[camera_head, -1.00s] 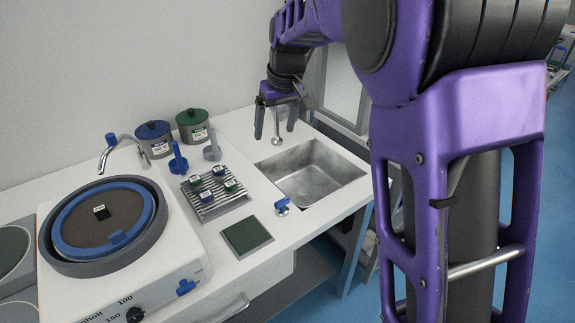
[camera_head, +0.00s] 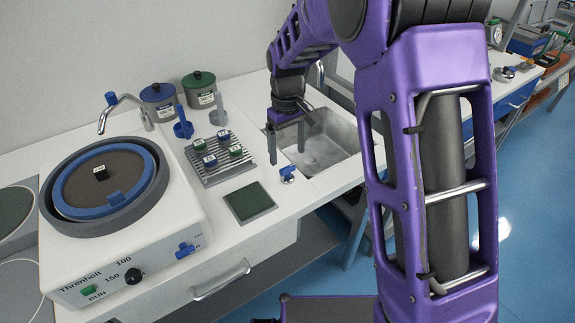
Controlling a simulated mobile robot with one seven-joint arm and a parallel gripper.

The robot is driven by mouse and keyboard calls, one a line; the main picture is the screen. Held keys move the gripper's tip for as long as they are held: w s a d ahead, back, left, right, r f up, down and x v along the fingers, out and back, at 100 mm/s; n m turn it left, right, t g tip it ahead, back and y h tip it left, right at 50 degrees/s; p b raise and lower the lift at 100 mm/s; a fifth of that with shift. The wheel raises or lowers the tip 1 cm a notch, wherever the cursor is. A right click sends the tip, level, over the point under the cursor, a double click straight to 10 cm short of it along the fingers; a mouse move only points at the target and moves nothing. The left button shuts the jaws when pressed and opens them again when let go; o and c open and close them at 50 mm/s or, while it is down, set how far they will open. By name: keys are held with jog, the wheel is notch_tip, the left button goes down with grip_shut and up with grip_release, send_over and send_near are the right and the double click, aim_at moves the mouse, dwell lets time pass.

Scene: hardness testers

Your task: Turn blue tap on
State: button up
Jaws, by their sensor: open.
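A small tap with a blue handle (camera_head: 288,172) stands on the white counter at the front left corner of the sink. My gripper (camera_head: 287,156) points down with its two fingers apart and empty. It appears just above and behind this tap in the picture, with no clear contact. The exact gap in depth cannot be told. A curved metal spout with a blue top (camera_head: 111,98) also stands behind the grinding machine at the left.
The metal sink (camera_head: 335,150) is behind and right of the gripper. A rack with several samples (camera_head: 220,176) and a green pad (camera_head: 250,202) lie left of the tap. The round grinder (camera_head: 150,255) fills the left. Blue and green pots (camera_head: 158,101) stand at the back.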

aim_at(287, 167)
jog(key=shift+f+b, duration=0.3)
jog(key=shift+f, duration=2.05)
jog(key=c, duration=1.4)
jog(key=shift+o, duration=0.2)
